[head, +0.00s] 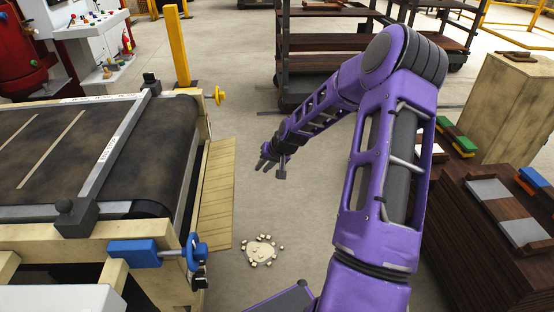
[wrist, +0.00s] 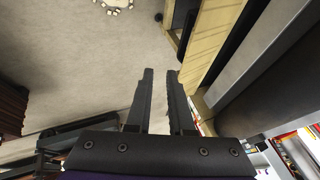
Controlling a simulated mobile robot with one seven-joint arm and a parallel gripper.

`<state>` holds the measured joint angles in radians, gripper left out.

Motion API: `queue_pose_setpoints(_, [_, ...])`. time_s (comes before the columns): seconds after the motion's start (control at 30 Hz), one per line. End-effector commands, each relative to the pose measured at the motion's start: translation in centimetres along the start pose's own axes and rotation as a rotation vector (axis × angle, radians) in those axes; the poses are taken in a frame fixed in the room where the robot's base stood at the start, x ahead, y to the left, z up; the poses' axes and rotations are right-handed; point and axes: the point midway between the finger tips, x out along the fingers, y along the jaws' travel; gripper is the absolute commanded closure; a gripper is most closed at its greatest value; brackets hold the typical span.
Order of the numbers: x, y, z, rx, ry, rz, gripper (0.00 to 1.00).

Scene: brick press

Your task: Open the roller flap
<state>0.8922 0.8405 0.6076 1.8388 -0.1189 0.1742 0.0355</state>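The roller flap appears to be the pale slatted wooden panel (head: 216,190) at the right end of the belt conveyor (head: 110,150). It hangs down beside the end roller, tilted outward. A pale wooden panel (wrist: 208,40) beside the conveyor, probably the same flap, shows at the upper right of the wrist view. My gripper (head: 264,164) is over the floor to the right of the flap, apart from it. In the wrist view my gripper (wrist: 160,71) is open, with an empty gap between its two dark fingers. The flap's fastening cannot be made out.
A blue clamp (head: 145,253) sits at the conveyor's near corner, and a yellow knob (head: 218,95) at its far corner. Pale rubble (head: 259,252) lies on the floor. A dark stack with bricks (head: 490,230) stands right; a shelf cart (head: 315,60) stands behind. Floor beside the flap is mostly clear.

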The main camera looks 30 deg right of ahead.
Motion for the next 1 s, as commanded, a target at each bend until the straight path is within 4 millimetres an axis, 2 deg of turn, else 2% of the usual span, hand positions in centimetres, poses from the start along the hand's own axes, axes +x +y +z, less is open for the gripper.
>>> queue_pose_setpoints(0.7, [-4.7, 2.1, 0.1, 0.0, 0.001, 0.0, 0.8])
queue_pose_setpoints(1.0, [-5.2, 2.5, 0.1, -0.001, 0.0, 0.0, 0.8])
